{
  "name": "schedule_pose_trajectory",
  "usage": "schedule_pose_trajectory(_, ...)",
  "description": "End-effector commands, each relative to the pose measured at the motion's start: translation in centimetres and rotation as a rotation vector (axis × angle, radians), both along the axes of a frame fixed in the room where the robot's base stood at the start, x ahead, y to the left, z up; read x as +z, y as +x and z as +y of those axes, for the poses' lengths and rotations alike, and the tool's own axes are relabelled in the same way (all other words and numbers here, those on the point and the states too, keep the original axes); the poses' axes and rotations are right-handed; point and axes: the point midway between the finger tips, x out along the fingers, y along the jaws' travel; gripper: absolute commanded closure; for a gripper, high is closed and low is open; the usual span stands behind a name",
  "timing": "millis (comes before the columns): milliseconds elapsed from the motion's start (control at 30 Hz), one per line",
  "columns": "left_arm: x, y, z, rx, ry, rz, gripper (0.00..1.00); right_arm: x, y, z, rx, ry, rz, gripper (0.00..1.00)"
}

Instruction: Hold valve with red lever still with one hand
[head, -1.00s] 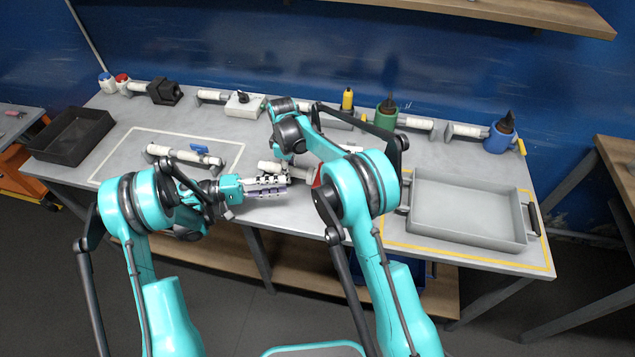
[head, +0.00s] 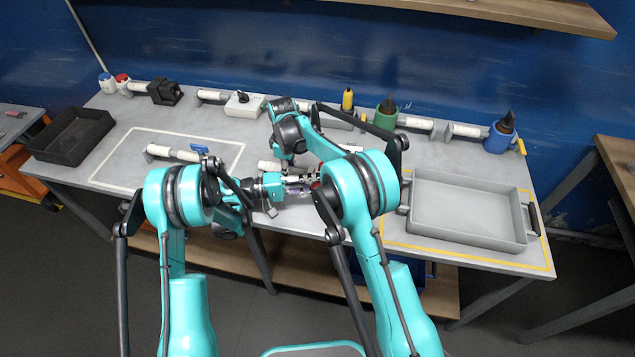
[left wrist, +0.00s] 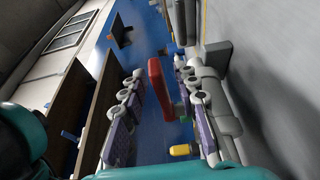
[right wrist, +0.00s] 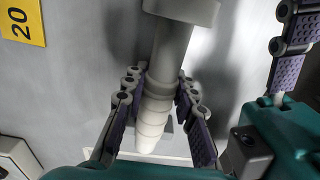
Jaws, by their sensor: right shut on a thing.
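The valve's red lever (left wrist: 159,85) stands between the spread fingers of my left gripper (left wrist: 165,110) in the left wrist view, with a gap showing on both sides. The valve's pale pipe body (left wrist: 215,95) lies to the right there. In the right wrist view my right gripper (right wrist: 160,115) is shut on the valve's white pipe (right wrist: 155,115), one finger on each side. My left gripper's purple-padded fingers (right wrist: 287,70) show at the right edge. In the head view my left gripper (head: 302,187) is beside the valve, which my right arm mostly hides.
A second valve with a blue lever (head: 199,149) lies in the white-outlined area at left. A grey tray (head: 465,240) stands at right, a black bin (head: 62,158) at far left. Bottles and fittings line the table's back. A yellow label (right wrist: 22,22) reads 20.

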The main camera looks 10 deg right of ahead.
Motion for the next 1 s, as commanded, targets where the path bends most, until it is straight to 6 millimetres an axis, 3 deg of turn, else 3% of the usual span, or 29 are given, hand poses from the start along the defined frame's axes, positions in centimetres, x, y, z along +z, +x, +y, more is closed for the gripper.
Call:
schedule_pose_trajectory(167,0.0,0.0,0.0,0.0,0.0,0.0,0.7,0.0,0.0,0.0,0.001,0.0,0.0,1.0)
schedule_pose_trajectory(300,0.0,0.0,0.0,0.0,0.0,0.0,1.0,0.0,0.0,0.0,0.0,0.0,0.001,1.0)
schedule_pose_trajectory(567,0.0,0.0,-0.1,0.009,0.001,0.0,1.0,0.0,0.0,0.0,0.0,0.0,0.001,1.0)
schedule_pose_trajectory(1000,0.0,-0.4,-1.8,0.272,0.002,0.0,1.0,0.0,0.0,0.0,-0.001,0.0,0.001,1.0)
